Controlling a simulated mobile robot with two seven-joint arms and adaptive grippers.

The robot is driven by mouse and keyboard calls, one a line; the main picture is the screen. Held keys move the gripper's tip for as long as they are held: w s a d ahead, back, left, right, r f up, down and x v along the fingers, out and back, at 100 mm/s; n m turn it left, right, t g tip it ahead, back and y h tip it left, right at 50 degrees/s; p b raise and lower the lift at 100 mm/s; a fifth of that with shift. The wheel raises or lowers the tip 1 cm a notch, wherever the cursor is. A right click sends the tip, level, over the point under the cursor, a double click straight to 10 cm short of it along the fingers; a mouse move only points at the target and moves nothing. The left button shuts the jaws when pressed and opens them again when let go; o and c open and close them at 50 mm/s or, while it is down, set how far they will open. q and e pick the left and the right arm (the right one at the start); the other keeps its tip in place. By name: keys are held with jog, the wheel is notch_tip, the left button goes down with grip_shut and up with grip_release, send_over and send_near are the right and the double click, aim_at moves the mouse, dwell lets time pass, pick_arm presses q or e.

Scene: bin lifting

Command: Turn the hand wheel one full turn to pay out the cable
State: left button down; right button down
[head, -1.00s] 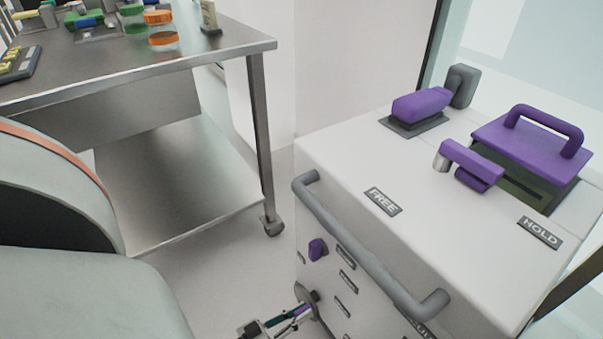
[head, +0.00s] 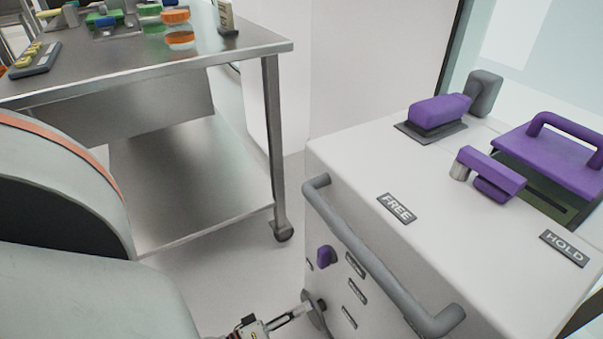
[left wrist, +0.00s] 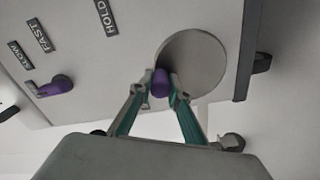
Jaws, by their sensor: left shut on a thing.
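The hand wheel is a grey disc on the front of the white cabinet. It fills the upper middle of the left wrist view (left wrist: 198,60) and shows edge-on low in the head view (head: 316,314). Its purple crank knob (left wrist: 160,82) sits near the rim. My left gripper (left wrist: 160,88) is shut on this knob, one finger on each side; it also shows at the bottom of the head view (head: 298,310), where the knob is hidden. No cable can be made out. My right gripper is not in view.
The cabinet (head: 350,150) has a grey handrail (head: 370,255) along its front edge, close above my left gripper. A purple selector (left wrist: 56,86) sits beside speed labels. A purple lever (head: 490,172) lies on top between FREE and HOLD. A steel table (head: 150,70) stands left.

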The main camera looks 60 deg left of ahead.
pick_arm(q)
jog(key=shift+a, duration=0.1)
dwell(0.4)
jog(key=c, duration=1.9)
grip_release()
jog(key=s, duration=1.2)
jog(key=shift+a, duration=0.45)
